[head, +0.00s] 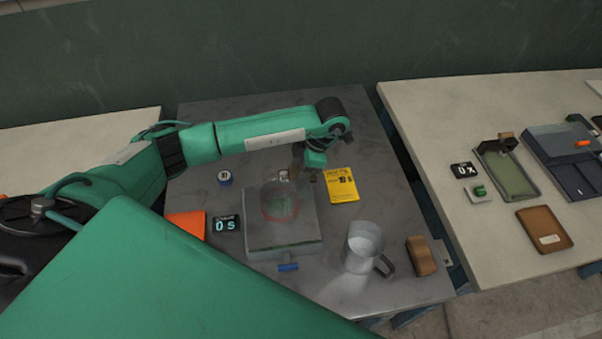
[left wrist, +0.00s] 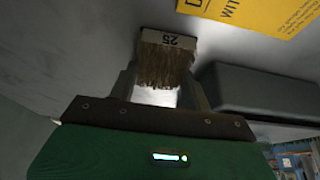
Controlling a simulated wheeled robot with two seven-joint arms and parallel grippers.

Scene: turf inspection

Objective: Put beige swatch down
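The beige swatch (left wrist: 163,68) is a small tuft of tan fibres with a pale end marked 25. In the left wrist view it sits between the two fingers of my left gripper (left wrist: 160,92), which look shut on it. In the head view my left gripper (head: 298,174) is over the grey table, behind the grey device and left of the yellow card. There the swatch (head: 284,174) shows only as a small pale piece by the fingers. I cannot tell whether it touches the table. My right gripper is not in view.
The grey device (head: 258,241) carries a clear round dish (head: 283,203). A yellow card (head: 341,186), metal mug (head: 363,246), brown block (head: 421,256), small display (head: 227,225) and orange card (head: 186,224) lie around it. A side table (head: 480,258) holds trays at right.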

